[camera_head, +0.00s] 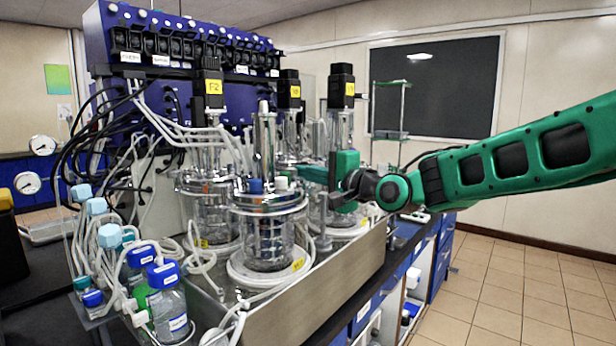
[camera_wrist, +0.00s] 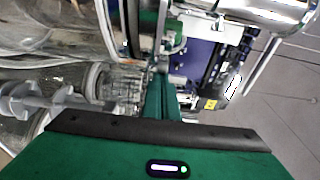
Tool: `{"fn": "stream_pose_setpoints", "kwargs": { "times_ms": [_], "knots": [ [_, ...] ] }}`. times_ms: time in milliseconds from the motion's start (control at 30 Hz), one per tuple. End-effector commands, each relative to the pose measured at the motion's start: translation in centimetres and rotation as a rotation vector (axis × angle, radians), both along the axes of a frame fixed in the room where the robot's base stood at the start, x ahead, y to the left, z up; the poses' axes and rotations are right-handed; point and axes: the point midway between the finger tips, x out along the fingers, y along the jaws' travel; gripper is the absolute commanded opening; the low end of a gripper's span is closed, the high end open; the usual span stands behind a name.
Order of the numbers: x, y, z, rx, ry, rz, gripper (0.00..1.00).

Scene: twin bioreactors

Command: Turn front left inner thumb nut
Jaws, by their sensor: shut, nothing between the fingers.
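The front glass bioreactor vessel (camera_head: 268,240) stands in the metal tray, with a steel head plate (camera_head: 266,200) carrying a blue cap and several fittings. My gripper (camera_head: 304,172) reaches in from the right, at head-plate height beside the front vessel. In the wrist view my gripper (camera_wrist: 161,85) is shut, its green fingers together with nothing seen between them. Glass and steel vessel parts (camera_wrist: 60,30) fill the left of that view, close to the fingers. I cannot make out the front left inner thumb nut in either view.
More vessels with black motors (camera_head: 341,85) stand behind and beside the front one. Tubing and bottles with blue caps (camera_head: 165,300) crowd the left. The steel tray wall (camera_head: 310,292) runs below my arm. The tiled floor (camera_head: 510,285) at right is clear.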

Motion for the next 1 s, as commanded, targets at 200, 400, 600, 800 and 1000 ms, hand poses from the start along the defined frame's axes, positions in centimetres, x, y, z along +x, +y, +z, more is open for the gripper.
{"fn": "stream_pose_setpoints", "kwargs": {
  "times_ms": [200, 400, 600, 800, 1000],
  "knots": [
    [-0.1, 0.0, 0.0, 0.000, 0.000, 0.000, 0.00],
    [-0.2, 0.0, 0.0, 0.000, 0.000, 0.000, 0.00],
    [-0.4, 0.1, 0.0, 0.000, 0.000, 0.000, 0.00],
    [-0.8, 0.3, 0.1, 0.000, -0.001, 0.002, 0.00],
    [-1.5, 0.6, 0.1, 0.001, -0.001, 0.006, 0.00]
  ]
}}
